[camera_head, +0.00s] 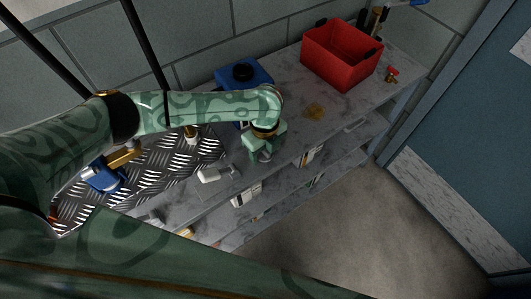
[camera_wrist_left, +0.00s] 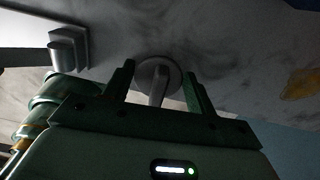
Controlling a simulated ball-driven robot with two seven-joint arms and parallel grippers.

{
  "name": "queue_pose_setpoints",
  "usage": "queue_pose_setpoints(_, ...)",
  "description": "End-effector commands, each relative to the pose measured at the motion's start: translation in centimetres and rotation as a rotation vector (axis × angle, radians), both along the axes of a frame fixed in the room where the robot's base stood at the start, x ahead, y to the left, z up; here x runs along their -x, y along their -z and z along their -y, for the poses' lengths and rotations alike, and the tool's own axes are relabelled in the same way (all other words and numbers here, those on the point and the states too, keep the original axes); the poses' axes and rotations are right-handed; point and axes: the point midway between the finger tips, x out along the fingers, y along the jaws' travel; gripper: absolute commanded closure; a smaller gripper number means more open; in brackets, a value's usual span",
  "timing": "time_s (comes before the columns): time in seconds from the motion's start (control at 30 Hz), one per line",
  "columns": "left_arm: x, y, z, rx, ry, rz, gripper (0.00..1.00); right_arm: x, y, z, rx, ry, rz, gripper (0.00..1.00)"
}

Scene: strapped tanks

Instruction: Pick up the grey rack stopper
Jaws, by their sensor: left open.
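The grey rack stopper, a round disc with a short stem (camera_wrist_left: 160,76), lies on the grey marbled shelf top between the fingers of my left gripper (camera_wrist_left: 160,88) in the left wrist view. In the head view the stopper (camera_head: 265,156) is partly hidden under my left gripper (camera_head: 262,149), near the shelf's front edge. My left gripper is open and points down at it. I cannot tell whether either finger touches the stopper. My right gripper is not in view.
A whitish-grey fitting (camera_head: 218,173) lies left of the gripper, near the front edge. A blue box with a black cap (camera_head: 243,75) stands behind my arm. A red crate (camera_head: 341,56), a small brass-and-red valve (camera_head: 391,74) and a yellow stain (camera_head: 315,111) are to the right.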

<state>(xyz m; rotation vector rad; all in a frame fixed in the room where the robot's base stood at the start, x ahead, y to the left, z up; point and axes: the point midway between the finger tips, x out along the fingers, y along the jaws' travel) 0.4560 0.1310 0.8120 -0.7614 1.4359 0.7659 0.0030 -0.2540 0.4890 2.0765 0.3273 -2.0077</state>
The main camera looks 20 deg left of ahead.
Motion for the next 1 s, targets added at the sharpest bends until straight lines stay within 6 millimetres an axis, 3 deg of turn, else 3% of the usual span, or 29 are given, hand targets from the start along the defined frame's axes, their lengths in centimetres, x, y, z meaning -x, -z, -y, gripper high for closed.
queue_pose_setpoints(0.17,0.0,-0.1,0.0,0.0,0.001,0.002,0.44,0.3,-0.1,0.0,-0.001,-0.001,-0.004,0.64)
queue_pose_setpoints(0.3,0.0,-0.1,0.0,0.001,0.001,0.002,0.72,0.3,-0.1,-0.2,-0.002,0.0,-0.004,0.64)
queue_pose_setpoints(0.67,0.0,-0.5,0.0,0.001,0.0,0.003,0.72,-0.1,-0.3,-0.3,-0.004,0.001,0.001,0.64)
queue_pose_setpoints(0.9,0.0,-4.1,0.1,0.002,0.002,0.006,0.72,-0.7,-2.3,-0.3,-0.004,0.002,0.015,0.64)
queue_pose_setpoints(1.0,1.6,-6.4,1.2,0.003,0.006,0.006,0.72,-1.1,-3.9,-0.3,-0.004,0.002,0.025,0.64)
